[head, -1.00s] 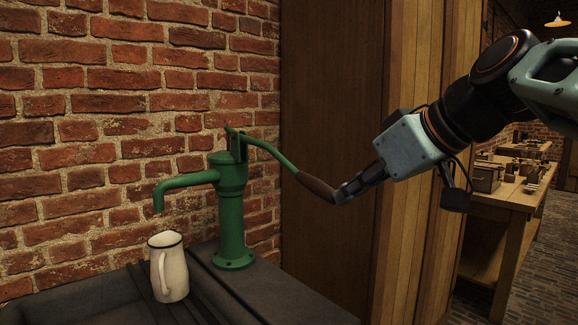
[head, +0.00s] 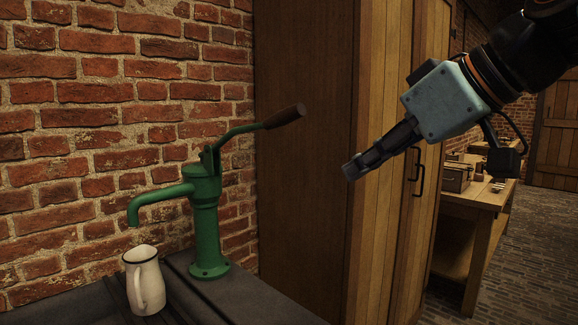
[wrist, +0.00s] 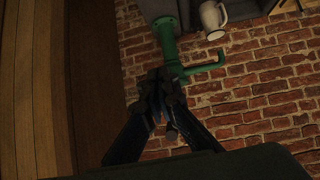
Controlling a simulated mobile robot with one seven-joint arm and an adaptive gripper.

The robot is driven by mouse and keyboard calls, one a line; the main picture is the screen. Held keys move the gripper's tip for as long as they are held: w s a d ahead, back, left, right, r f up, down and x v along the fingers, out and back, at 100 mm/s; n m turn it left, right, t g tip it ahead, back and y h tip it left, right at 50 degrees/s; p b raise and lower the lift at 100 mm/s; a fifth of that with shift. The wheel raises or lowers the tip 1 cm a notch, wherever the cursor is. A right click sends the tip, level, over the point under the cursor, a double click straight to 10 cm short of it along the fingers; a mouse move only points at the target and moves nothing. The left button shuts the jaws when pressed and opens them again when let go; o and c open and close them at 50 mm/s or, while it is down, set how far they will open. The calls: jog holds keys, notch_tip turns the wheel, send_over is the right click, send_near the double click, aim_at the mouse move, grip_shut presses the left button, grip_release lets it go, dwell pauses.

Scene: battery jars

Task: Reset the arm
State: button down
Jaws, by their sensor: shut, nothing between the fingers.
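My gripper (head: 352,174) is shut and empty. It hangs in the air to the right of the green hand pump (head: 206,225), in front of the wooden cabinet, and points down and left. The pump's lever (head: 284,117) is raised, with its brown grip up and to the right, apart from my gripper. In the wrist view, my gripper's fingers (wrist: 158,84) come together in front of the pump (wrist: 171,48), hiding part of it.
A white jug (head: 145,282) stands below the pump's spout on the dark sink top (head: 240,296). A tall wooden cabinet (head: 305,170) with black handles stands behind my gripper. A workbench (head: 478,195) with boxes is at the right. The brick wall (head: 110,120) is at the left.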

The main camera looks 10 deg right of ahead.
dwell(0.4)
jog(key=s+a+f+m+g+h, duration=0.1)
jog(key=s+f+m+h, duration=0.15)
jog(key=f, duration=0.75)
jog(key=s+a+f+m+g+h, duration=0.1)
jog(key=s+a+f+m, duration=0.15)
jog(key=f, duration=0.75)
jog(key=s+a+f+m+g+h, duration=0.1)
jog(key=s+f+m+h, duration=0.15)
jog(key=f, duration=0.85)
notch_tip(320, 180, up, 27)
jog(key=s+p, duration=0.1)
jog(key=p, duration=2.6)
jog(key=shift+d+r+n+y+p, duration=0.2)
jog(key=shift+n+y+p, duration=0.1)
jog(key=shift+n+p, duration=0.1)
jog(key=shift+f, duration=0.1)
